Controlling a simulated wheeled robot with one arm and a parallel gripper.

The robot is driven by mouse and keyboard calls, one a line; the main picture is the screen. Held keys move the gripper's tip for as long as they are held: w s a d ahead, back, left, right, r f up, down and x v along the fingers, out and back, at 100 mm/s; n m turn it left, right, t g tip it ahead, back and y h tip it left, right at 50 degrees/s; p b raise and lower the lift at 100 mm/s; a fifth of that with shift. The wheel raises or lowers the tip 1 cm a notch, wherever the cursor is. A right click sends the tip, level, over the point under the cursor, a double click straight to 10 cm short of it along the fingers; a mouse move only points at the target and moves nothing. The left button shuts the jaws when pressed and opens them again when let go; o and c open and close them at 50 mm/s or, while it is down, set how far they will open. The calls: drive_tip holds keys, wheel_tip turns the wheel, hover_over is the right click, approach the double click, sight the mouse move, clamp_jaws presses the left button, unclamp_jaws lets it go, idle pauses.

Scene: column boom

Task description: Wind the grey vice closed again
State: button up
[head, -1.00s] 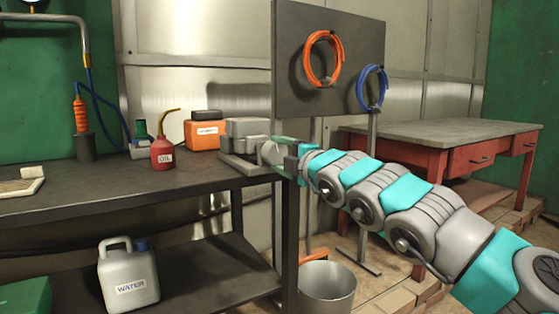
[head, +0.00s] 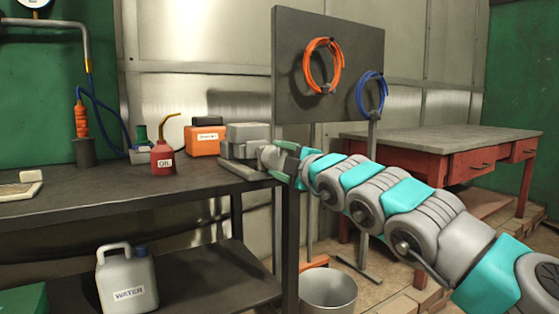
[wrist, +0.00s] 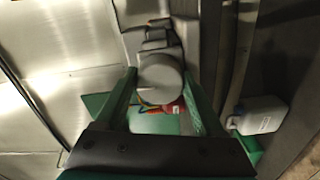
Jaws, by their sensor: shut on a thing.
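The grey vice (head: 246,135) is mounted at the right end of the dark workbench, and its round screw end (head: 268,155) faces right, toward my arm. My gripper (head: 274,160) is shut on this screw end. In the wrist view, the green fingers of my gripper (wrist: 160,80) lie on either side of the round grey screw end (wrist: 160,72), with the vice body (wrist: 150,15) beyond it. The gap between the vice's jaws cannot be made out, and my fingers cover part of the screw end.
A red oil can (head: 162,157) and an orange canister (head: 204,138) stand left of the vice on the workbench (head: 130,187). A white water jug (head: 127,280) is on the lower shelf. A metal bucket (head: 327,290) stands below my arm. A red-legged table (head: 440,140) is behind my arm.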

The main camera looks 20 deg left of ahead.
drive_tip(key=o, duration=1.4)
drive_tip(key=shift+c, duration=0.2)
drive_tip(key=b+v, duration=0.2)
drive_tip(key=v, duration=0.5)
drive_tip(key=shift+s+d, duration=0.25)
drive_tip(key=shift+d, duration=0.05)
